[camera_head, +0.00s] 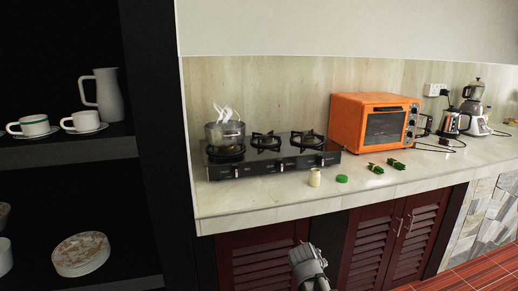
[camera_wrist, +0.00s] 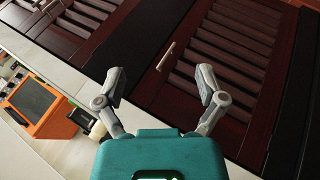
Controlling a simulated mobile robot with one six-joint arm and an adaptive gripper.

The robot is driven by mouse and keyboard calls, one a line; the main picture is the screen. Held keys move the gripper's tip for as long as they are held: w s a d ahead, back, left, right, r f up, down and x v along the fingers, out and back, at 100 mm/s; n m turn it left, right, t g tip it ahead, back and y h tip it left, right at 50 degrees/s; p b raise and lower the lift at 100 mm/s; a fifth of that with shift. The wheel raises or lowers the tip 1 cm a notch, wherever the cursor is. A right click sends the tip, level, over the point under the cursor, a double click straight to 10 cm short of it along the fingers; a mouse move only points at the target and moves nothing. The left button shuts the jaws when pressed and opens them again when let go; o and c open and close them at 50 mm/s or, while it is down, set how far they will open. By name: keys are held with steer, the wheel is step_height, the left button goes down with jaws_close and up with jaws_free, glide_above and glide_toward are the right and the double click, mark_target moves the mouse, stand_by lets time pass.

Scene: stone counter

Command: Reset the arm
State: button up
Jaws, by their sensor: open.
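My gripper (camera_head: 308,262) is in front of the lower cabinet doors in the head view, below the counter's front edge, with nothing seen in it. In the wrist view my gripper (camera_wrist: 160,86) shows two grey fingers spread apart, with dark red louvred doors (camera_wrist: 222,55) behind the empty gap. The stone counter (camera_head: 260,200) lies above and behind the gripper.
A dark shelf (camera_head: 70,150) with dishes stands left.

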steer(key=s+a+f+m+g+y, duration=0.1)
steer(key=s+f+m+g+y, duration=0.15)
steer(key=s, duration=0.45)
steer(key=s+a+f+m+g+y, duration=0.1)
steer(key=s+m+g+y, duration=0.1)
steer(key=s+g, duration=0.35)
step_height(320, 180, up, 18)
steer(key=t+p, duration=0.2)
steer(key=p, duration=1.6)
steer(key=shift+s+d, duration=0.15)
steer(key=shift+s, duration=0.25)
steer(key=shift+f, duration=0.15)
